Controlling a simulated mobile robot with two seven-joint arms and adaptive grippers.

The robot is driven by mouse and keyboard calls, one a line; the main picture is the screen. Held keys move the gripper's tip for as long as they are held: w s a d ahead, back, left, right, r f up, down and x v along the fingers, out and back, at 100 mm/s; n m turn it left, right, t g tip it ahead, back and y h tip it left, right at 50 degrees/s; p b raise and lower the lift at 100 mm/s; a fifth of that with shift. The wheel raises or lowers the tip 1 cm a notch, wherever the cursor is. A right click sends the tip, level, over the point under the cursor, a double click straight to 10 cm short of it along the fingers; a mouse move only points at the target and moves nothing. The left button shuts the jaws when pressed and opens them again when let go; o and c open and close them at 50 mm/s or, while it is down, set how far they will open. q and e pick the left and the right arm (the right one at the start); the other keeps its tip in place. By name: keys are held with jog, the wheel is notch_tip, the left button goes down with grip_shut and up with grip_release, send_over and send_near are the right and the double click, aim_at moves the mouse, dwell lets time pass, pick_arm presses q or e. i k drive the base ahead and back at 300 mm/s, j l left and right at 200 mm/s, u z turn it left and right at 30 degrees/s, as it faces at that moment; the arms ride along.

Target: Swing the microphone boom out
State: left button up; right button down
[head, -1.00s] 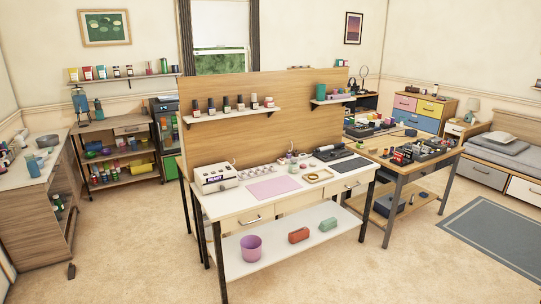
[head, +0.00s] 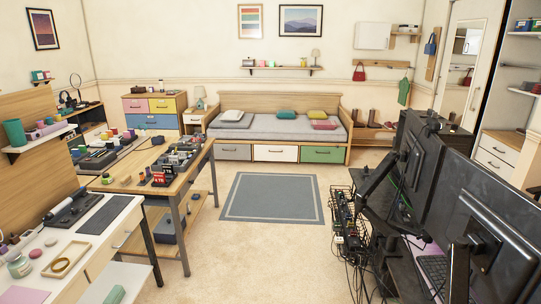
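I cannot make out the microphone boom for certain. At the right of the head view stand two dark monitors, a farther one (head: 420,155) and a nearer one (head: 490,225), both seen from behind. A slanted black arm (head: 378,172) rises beside the farther monitor; I cannot tell whether it is a boom or a monitor arm. A small dark object (head: 433,122) sits at the top of the farther monitor, too small to identify. A keyboard (head: 434,270) lies partly hidden behind the nearer monitor. Neither of my grippers is in view.
A wire basket (head: 345,222) with tangled cables hangs by the monitor desk. A grey rug (head: 270,197) lies on open floor between that desk and the wooden workbench (head: 140,183) at left. A white worktable (head: 125,230) fills the lower left. A daybed (head: 277,128) stands at the back.

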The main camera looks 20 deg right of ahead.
aim_at(391, 224)
jog(key=i+l+z, duration=0.2)
jog(key=i+z, duration=0.3)
jog(key=i, duration=0.35)
jog(key=i+j+z, duration=0.15)
jog(key=i+z, duration=0.3)
jog(key=i, duration=0.35)
